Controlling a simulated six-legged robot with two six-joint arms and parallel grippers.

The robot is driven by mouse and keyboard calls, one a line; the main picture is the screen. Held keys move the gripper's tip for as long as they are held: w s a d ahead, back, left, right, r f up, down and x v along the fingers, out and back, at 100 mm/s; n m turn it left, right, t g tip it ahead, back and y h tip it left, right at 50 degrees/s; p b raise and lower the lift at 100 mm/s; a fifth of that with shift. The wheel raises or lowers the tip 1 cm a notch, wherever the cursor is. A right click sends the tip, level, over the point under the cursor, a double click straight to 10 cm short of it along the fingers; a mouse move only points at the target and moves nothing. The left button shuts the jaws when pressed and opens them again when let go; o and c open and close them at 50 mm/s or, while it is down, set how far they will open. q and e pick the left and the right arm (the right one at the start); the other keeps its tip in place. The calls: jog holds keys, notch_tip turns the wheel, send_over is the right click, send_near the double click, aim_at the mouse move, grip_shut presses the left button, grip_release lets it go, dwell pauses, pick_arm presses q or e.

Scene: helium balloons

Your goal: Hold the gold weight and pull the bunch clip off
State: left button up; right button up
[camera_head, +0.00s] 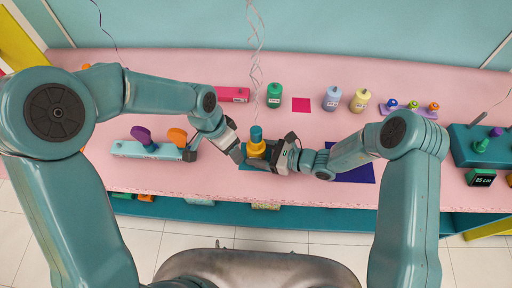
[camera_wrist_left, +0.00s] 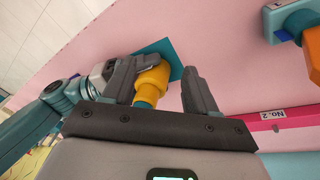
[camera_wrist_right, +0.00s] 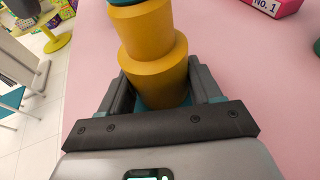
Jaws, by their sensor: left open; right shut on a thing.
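The gold weight (camera_head: 256,149) stands upright on a teal square mat (camera_wrist_left: 165,47) near the table's front middle. A blue-teal bunch clip (camera_head: 256,132) sits on its top, with curly silver ribbons (camera_head: 255,45) running up above it. The clip's lower edge shows at the top of the right wrist view (camera_wrist_right: 124,2). My right gripper (camera_wrist_right: 160,92) is shut on the weight's lower part. My left gripper (camera_head: 240,154) is open close to the weight's left side. In the left wrist view, the weight (camera_wrist_left: 152,83) appears between its open fingers.
A light-blue rack (camera_head: 150,149) with purple and orange pieces is at left. A pink-red box (camera_head: 232,95) and several bottles, including a green one (camera_head: 274,97), stand behind. A dark-blue mat (camera_head: 352,170) lies right. A teal device (camera_head: 478,143) is far right.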

aim_at(256, 130)
jog(key=shift+s+a, duration=0.15)
pick_arm(q)
jog(key=w+d+r+m+t, duration=0.2)
jog(key=w+d+r+m, duration=0.25)
jog(key=r, duration=0.45)
jog(key=shift+n, duration=0.25)
jog(key=x, duration=0.6)
jog(key=shift+s+d, duration=0.15)
jog(key=shift+d, duration=0.25)
jog(key=shift+f, duration=0.2)
grip_shut()
jog(key=shift+r, duration=0.2)
